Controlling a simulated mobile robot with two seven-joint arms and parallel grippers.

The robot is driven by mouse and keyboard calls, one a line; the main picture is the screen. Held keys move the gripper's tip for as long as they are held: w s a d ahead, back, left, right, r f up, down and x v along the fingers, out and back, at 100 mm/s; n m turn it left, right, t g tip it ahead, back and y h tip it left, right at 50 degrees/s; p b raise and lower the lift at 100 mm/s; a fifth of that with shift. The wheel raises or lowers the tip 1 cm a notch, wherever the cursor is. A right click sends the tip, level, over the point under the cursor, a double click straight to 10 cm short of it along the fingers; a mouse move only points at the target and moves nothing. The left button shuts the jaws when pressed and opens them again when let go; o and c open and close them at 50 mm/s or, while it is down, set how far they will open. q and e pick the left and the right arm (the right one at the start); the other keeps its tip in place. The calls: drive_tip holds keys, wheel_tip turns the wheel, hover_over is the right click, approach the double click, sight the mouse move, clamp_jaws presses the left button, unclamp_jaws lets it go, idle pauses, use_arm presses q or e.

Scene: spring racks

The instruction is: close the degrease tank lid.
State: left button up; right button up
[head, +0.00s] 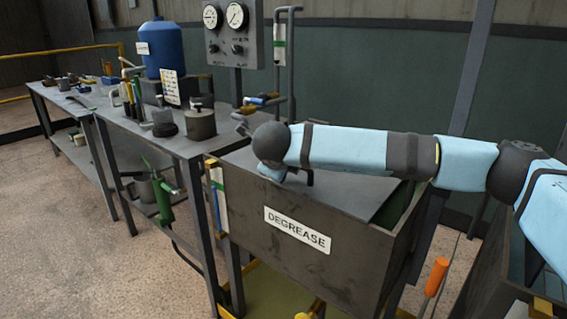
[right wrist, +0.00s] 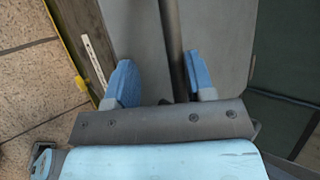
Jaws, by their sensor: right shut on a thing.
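The degrease tank (head: 250,213) is a dark metal box with a white DEGREASE label. Its grey lid (head: 345,193) lies across most of the top. A dark green gap shows at the right end, so I cannot tell whether the lid is fully seated. My right gripper (head: 272,174) is at the left part of the lid, partly hidden by its wrist. My left gripper is not in view.
A workbench (head: 120,132) with a blue drum (head: 162,50), canisters and tools stands left of the tank. A gauge panel (head: 234,38) and pipes rise behind. An orange-handled tool (head: 436,275) stands at the lower right. Open floor (head: 60,230) lies at the lower left.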

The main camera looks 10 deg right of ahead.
drive_tip(key=shift+s+a+f, duration=0.2)
drive_tip(key=shift+s+f, duration=0.2)
drive_tip(key=shift+f, duration=0.05)
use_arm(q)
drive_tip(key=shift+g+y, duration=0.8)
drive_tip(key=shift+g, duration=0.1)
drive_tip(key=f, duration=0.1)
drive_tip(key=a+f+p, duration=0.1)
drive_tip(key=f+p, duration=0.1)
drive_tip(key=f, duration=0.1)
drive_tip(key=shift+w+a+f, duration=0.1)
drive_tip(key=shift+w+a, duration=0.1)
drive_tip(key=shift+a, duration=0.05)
use_arm(e)
drive_tip(key=r+v, duration=0.1)
drive_tip(key=v, duration=1.2)
drive_tip(key=shift+r, duration=0.2)
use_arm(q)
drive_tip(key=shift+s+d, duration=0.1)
use_arm(e)
drive_tip(key=shift+w, duration=0.1)
